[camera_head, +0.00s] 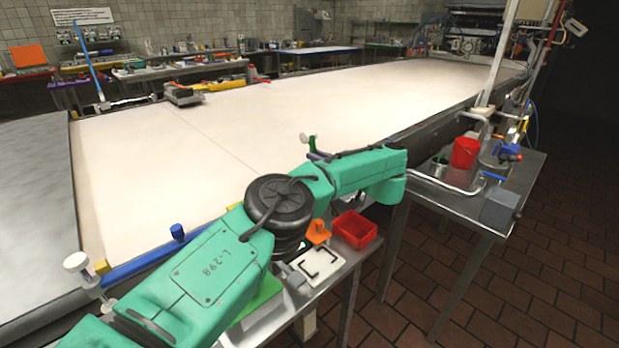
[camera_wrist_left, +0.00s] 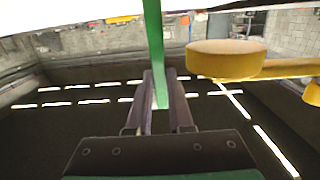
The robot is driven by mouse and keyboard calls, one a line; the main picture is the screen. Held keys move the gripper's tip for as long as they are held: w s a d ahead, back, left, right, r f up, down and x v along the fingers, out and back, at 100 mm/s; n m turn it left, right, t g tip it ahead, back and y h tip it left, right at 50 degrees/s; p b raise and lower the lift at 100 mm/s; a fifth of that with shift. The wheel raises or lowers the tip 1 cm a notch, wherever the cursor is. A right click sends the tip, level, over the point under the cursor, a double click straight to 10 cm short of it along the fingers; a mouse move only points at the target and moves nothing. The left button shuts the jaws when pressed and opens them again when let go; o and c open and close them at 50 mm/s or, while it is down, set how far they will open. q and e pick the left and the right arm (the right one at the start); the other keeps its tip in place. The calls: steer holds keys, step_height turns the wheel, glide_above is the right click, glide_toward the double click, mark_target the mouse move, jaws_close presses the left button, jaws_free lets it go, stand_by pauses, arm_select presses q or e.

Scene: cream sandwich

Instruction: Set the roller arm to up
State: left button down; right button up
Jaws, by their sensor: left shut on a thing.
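A thin green bar (camera_wrist_left: 154,45) comes down from the top of the left wrist view and passes between my left gripper's fingers (camera_wrist_left: 160,108). I take it for the roller arm. My left gripper is shut on it. In the head view a small green piece (camera_head: 312,145) shows just beyond my teal left forearm, at the belt's near edge, with a pale knob beside it. My left gripper (camera_head: 319,155) is mostly hidden there behind my forearm. My right gripper is not in view.
A yellow round part on a yellow bar (camera_wrist_left: 225,62) is close to the right of my fingers. The wide cream belt (camera_head: 300,95) is largely clear. Below my arm are a red bin (camera_head: 356,229) and a white tray (camera_head: 319,266). A red bucket (camera_head: 465,153) stands on a side table at right.

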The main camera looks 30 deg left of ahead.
arm_select(q)
steer(key=shift+s+d+f+t+y+b, duration=0.15)
steer(key=shift+s+d+t+y+b, duration=0.05)
steer(key=shift+d+y+b, duration=0.4)
steer(key=shift+s+d+f+t+y+b, duration=0.15)
steer(key=shift+d+t+y+b, duration=0.05)
steer(key=shift+d+y+b, duration=0.4)
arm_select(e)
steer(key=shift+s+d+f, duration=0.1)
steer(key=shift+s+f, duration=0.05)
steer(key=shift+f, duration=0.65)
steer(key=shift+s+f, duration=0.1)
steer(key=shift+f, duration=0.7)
arm_select(q)
steer(key=shift+d, duration=0.1)
steer(key=c, duration=0.8)
jaws_free()
